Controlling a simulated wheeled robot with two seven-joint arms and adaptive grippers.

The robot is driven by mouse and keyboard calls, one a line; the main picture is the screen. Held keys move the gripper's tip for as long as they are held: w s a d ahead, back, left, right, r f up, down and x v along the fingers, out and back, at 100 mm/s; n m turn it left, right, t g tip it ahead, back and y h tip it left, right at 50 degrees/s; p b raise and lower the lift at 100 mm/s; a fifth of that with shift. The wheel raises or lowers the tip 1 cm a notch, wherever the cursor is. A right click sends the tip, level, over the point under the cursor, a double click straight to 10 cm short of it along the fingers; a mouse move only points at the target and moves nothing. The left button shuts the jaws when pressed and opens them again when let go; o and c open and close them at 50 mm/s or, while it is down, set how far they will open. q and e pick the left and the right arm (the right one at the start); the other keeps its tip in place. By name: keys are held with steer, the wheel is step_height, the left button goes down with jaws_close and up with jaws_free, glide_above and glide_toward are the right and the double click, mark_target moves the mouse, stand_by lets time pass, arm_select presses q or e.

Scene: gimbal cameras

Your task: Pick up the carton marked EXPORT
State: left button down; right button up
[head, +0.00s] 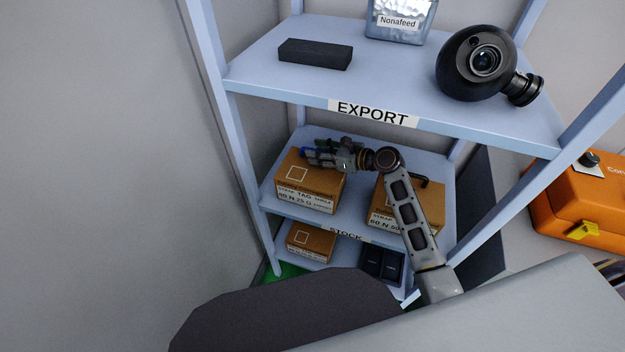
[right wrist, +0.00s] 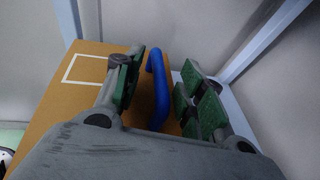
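A brown carton (head: 308,190) stands at the left of the middle shelf, with a blue handle (right wrist: 158,88) on top. Its printed label is too small to read fully. A second brown carton (head: 380,210) with a dark handle stands to its right, partly behind my right arm. I cannot read EXPORT on either; that word is on the upper shelf's edge label (head: 373,114). My right gripper (right wrist: 165,80) is open over the left carton, its green-padded fingers on either side of the blue handle, apparently not closed on it. My left gripper is not in view.
The upper shelf (head: 390,85) holds a black block (head: 316,53), a Nonafeed container (head: 400,22) and a round black device (head: 480,62). A smaller carton (head: 311,242) and black items (head: 383,264) sit below the STOCK label (head: 346,234). Shelf posts flank my arm.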

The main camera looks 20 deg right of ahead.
steer(key=shift+c, duration=0.7)
steer(key=c, duration=0.7)
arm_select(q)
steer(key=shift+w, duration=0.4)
arm_select(e)
steer(key=shift+r, duration=0.1)
jaws_close()
